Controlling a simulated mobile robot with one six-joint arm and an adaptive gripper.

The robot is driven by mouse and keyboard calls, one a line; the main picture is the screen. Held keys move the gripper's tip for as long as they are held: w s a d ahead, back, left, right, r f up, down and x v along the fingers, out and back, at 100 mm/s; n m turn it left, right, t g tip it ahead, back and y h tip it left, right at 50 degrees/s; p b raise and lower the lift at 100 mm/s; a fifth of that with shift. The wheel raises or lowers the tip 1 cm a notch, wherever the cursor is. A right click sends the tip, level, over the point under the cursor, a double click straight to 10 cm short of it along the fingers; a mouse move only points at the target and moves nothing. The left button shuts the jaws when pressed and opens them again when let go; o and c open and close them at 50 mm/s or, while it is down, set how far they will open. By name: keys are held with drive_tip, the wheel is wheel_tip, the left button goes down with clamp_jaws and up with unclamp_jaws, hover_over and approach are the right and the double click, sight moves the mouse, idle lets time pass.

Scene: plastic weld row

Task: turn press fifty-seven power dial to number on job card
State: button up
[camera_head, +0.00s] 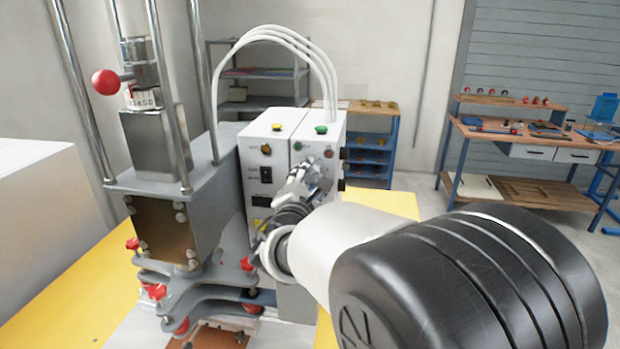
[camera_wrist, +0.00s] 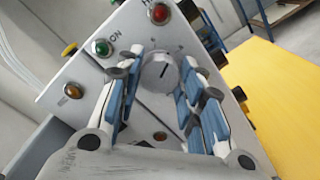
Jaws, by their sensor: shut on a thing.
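A round grey power dial (camera_wrist: 158,73) with a dark pointer line sits on a white control panel (camera_wrist: 80,75), in the wrist view. Small marks around the dial are too blurred to read. My gripper (camera_wrist: 160,68) has its blue-padded fingers on either side of the dial and is shut on it. In the head view my gripper (camera_head: 312,178) is at the front of the right-hand white control box (camera_head: 325,132), and it hides the dial there. The press (camera_head: 165,225) stands to the left. I cannot make out a job card in either view.
A green light (camera_wrist: 102,47) marked ON and a red light (camera_wrist: 160,13) are close to my fingers. A second white control box (camera_head: 262,140) adjoins on the left. White hoses (camera_head: 290,38) arch above. A workbench (camera_head: 530,140) stands farther right.

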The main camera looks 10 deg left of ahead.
drive_tip(key=shift+m, duration=1.7)
drive_tip(key=o, duration=1.1)
drive_tip(key=shift+c, duration=0.2)
drive_tip(key=shift+s, duration=0.1)
drive_tip(key=s, duration=1.1)
drive_tip(key=shift+s+d, duration=0.4)
